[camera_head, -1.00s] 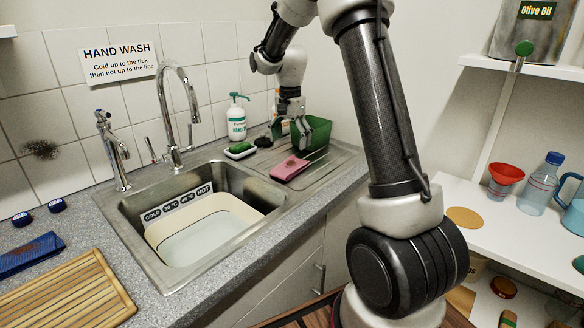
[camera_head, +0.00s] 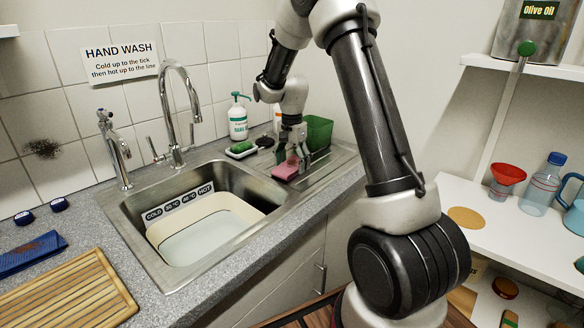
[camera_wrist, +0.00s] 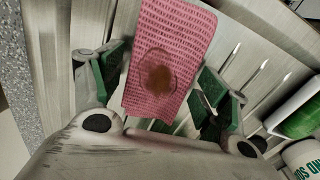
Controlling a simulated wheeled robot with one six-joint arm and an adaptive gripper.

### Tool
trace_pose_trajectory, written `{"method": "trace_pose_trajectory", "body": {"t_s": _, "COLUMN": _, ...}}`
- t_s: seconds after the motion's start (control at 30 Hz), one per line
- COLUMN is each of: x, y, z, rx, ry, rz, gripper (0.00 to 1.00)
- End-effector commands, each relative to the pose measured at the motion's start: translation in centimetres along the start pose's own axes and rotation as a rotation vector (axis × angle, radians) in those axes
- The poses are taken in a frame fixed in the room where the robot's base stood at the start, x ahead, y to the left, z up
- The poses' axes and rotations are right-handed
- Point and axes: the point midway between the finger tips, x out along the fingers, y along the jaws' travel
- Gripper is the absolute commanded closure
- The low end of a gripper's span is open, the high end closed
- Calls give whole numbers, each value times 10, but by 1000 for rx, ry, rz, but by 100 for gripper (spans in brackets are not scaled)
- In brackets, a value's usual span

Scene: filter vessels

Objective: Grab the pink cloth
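The pink cloth (camera_head: 287,170) lies on the ribbed draining board to the right of the sink. In the wrist view the cloth (camera_wrist: 174,35) is a waffle-textured rectangle with a brown stain and a ring mark. My gripper (camera_head: 294,163) is low over the cloth, partly covering it in the head view. In the wrist view my gripper (camera_wrist: 165,92) is open, with one green-padded finger on each side of the cloth. Nothing is held between the fingers. I cannot tell whether the fingertips touch the board.
A green container (camera_head: 319,131) stands just behind my gripper. A soap bottle (camera_head: 238,122) and a dish with a green sponge (camera_head: 241,149) are to its left. The steel sink (camera_head: 130,205) holds a basin of water (camera_head: 205,238). The draining board (camera_head: 335,164) is bare at right.

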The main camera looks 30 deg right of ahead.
Motion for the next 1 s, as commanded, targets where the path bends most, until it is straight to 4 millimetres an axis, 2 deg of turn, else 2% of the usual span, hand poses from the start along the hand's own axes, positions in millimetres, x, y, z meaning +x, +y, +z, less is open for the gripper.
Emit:
{"method": "trace_pose_trajectory", "body": {"t_s": 0.03, "x": 0, "y": 0, "z": 0, "rx": 0, "ry": 0, "rz": 0, "gripper": 41}}
{"method": "trace_pose_trajectory", "body": {"t_s": 0.1, "x": 0, "y": 0, "z": 0, "rx": 0, "ry": 0, "rz": 0, "gripper": 48}}
{"method": "trace_pose_trajectory", "body": {"t_s": 0.47, "x": -4, "y": 0, "z": 0, "rx": 0, "ry": 1, "rz": -1, "gripper": 48}}
{"method": "trace_pose_trajectory", "body": {"t_s": 0.57, "x": -16, "y": -1, "z": 0, "rx": 0, "ry": 2, "rz": -3, "gripper": 48}}
{"method": "trace_pose_trajectory", "body": {"t_s": 0.83, "x": -73, "y": -1, "z": 0, "rx": 0, "ry": 3, "rz": -3, "gripper": 48}}
{"method": "trace_pose_trajectory", "body": {"t_s": 1.0, "x": -95, "y": 0, "z": 0, "rx": 0, "ry": 2, "rz": -1, "gripper": 48}}
